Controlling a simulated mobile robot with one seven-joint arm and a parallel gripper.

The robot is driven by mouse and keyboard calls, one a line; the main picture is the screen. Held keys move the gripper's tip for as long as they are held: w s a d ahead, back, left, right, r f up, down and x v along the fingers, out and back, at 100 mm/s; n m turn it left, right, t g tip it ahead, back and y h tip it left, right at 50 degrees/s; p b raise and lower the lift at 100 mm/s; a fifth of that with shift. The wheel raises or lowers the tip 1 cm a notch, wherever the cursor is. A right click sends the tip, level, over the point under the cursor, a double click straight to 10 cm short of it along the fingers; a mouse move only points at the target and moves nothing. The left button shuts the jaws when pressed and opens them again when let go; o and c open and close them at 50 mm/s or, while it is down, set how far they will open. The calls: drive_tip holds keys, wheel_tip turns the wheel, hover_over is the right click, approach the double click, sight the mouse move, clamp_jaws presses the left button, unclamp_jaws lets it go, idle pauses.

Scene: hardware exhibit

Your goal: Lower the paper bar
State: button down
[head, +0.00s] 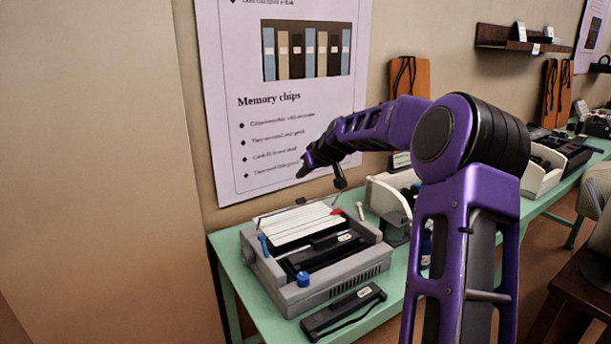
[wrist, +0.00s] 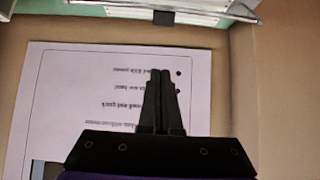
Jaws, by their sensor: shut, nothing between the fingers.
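A grey desktop machine (head: 318,291) with blue knobs stands on the green table in the head view. White sheets (head: 300,224) lie on its sloped back. A thin raised bar, which looks like the paper bar, runs along the top edge of the sheets; its exact shape is too small to tell. My gripper (head: 303,172) is above and behind the machine, in front of the wall poster, apart from the bar. In the wrist view my gripper (wrist: 163,73) has its fingers together with nothing between them. Only a small part of the machine (wrist: 170,15) shows at that view's top edge.
The poster (head: 285,105) hangs on the wall close behind my gripper. A black device (head: 343,311) lies in front of the machine. A small dark box (head: 396,229) and white trays (head: 541,172) stand to the right on the green table (head: 229,250).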

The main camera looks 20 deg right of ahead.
sight(300, 199)
drive_tip(key=w+f, duration=0.1)
drive_tip(key=f, duration=0.3)
drive_tip(key=w+f, duration=0.1)
drive_tip(key=f, duration=0.1)
drive_tip(key=shift+w+a, duration=0.2)
drive_tip(key=shift+w, duration=0.1)
drive_tip(key=shift+s+f, duration=0.25)
drive_tip(key=shift+s, duration=0.2)
